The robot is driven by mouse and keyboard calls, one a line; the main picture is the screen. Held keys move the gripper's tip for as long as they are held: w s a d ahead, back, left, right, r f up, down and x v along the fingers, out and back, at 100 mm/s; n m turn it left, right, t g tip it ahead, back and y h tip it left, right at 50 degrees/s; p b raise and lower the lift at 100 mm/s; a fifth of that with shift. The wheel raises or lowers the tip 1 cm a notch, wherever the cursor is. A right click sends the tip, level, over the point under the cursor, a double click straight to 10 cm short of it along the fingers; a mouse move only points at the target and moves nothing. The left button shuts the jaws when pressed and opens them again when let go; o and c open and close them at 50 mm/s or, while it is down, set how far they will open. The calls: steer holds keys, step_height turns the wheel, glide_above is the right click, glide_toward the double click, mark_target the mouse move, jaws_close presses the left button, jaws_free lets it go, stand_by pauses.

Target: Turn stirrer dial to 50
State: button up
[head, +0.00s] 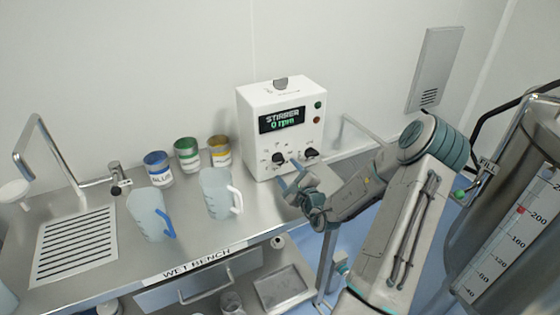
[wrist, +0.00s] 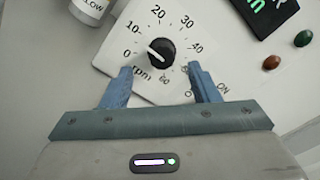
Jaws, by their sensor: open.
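The white stirrer box (head: 253,137) stands on the wet bench, its display (head: 282,120) reading "STIRRER 0 rpm". The black stirrer dial (head: 278,158) is at the lower left of its front; it also shows in the wrist view (wrist: 161,51), inside a printed scale with 0 to 40 clear. The dial's white mark points left, near the 0 side. My gripper (head: 291,174) is in front of the panel. In the wrist view its blue fingers (wrist: 160,71) are open, one on each side below the dial, apart from it. Lower scale numbers are partly hidden.
A second black knob (head: 311,153) sits right of the dial. Green (wrist: 303,38) and red (wrist: 271,62) buttons are on the panel. Left of the box stand a clear jug (head: 217,194), a blue-handled jug (head: 147,215) and paint cans (head: 187,154). A tank (head: 523,225) stands right.

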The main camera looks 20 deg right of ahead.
mark_target(281, 161)
steer(key=w+p, duration=0.1)
steer(key=w, duration=0.4)
steer(key=shift+w+d, duration=0.1)
steer(key=shift+d, duration=0.05)
steer(key=shift+r, duration=0.1)
steer(key=c, duration=1)
